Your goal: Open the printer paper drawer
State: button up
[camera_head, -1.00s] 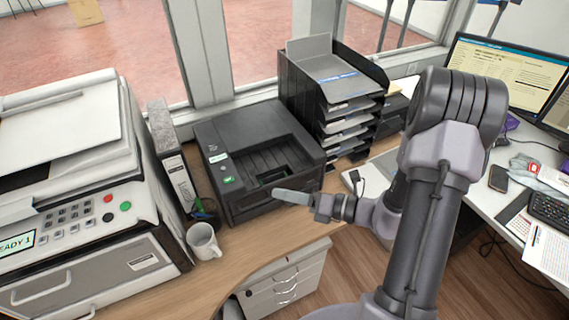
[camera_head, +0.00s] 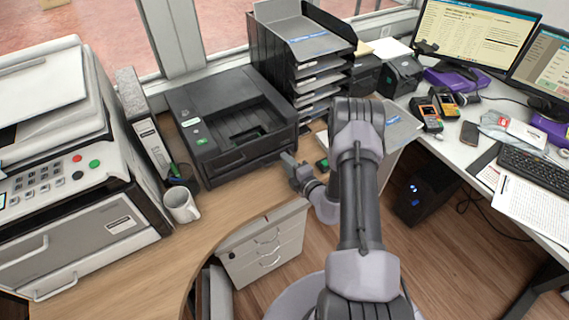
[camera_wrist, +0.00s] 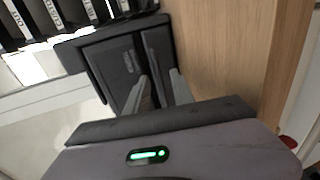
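The black printer (camera_head: 232,112) stands on the wooden counter between a binder and the stacked letter trays. Its front, with a low drawer panel (camera_head: 248,158), faces the counter edge, and the drawer looks shut. My gripper (camera_head: 289,160) is by the printer's front right corner; the head view does not clearly show whether they touch. In the wrist view, my two fingers (camera_wrist: 160,92) are apart with nothing visible between them. They point at a dark panelled body (camera_wrist: 115,65), which seems to be the printer. Fingertip contact cannot be told.
A large grey copier (camera_head: 75,225) stands at the left, with a white mug (camera_head: 182,206) beside it. A white drawer cabinet (camera_head: 262,250) is under the counter. The counter before the printer is mostly clear.

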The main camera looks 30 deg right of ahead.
jog(key=shift+x, duration=0.9)
grip_shut()
dwell(0.8)
